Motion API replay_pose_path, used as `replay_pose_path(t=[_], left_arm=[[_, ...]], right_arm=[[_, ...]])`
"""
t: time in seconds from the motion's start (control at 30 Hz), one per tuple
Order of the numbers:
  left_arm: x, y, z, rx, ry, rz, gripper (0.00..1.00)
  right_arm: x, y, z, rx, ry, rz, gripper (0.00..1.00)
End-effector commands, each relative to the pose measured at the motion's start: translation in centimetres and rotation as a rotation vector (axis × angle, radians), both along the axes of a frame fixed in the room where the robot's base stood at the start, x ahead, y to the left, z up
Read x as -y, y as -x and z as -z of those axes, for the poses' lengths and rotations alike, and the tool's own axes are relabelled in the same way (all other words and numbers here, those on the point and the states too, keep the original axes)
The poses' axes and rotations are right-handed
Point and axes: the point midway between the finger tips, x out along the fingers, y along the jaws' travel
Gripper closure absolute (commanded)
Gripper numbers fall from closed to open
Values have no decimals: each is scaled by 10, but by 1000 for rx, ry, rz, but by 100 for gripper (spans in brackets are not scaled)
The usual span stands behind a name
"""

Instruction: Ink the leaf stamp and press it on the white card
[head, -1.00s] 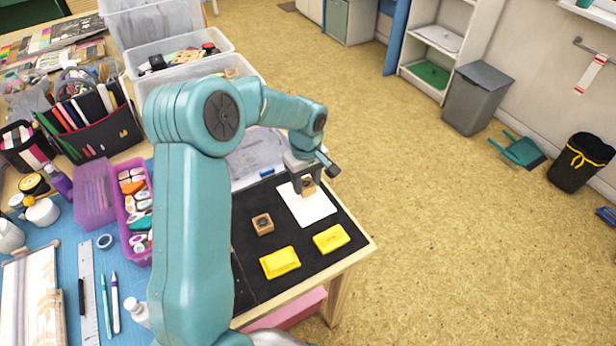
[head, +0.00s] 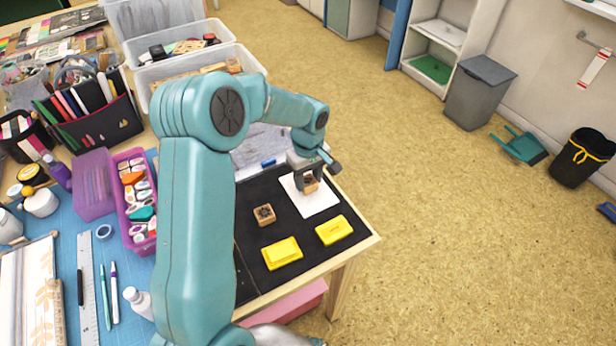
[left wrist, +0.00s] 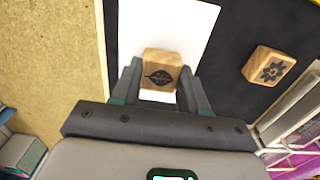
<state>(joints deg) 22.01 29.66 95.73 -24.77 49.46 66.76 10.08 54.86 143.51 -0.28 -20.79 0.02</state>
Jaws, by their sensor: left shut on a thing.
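My left gripper (head: 308,180) is shut on the wooden leaf stamp (left wrist: 161,75), whose top bears a dark leaf picture. In the head view the leaf stamp (head: 311,184) is over the white card (head: 318,202). The white card (left wrist: 190,25) also shows behind the stamp in the left wrist view. Whether the stamp touches the card is hidden. A second wooden stamp (head: 264,214) with a flower picture stands on the black mat; it also shows in the left wrist view (left wrist: 268,66). Two yellow inkpads, a nearer one (head: 282,253) and a right one (head: 333,230), lie on the mat. My right gripper is not in view.
The black mat (head: 246,262) ends near the table's right edge. A purple tray of stampers (head: 133,205), a white bottle (head: 137,301) and a pen holder (head: 92,115) stand to the left. Clear plastic bins (head: 185,65) stand at the back.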

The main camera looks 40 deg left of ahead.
Motion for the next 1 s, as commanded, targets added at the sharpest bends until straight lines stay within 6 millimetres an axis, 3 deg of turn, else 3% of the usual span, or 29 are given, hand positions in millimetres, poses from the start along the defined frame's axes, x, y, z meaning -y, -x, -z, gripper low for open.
replay_pose_path(t=[1.0], left_arm=[[0, 0, 11, 0, 0, 0, 78]], right_arm=[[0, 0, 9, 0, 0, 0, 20]])
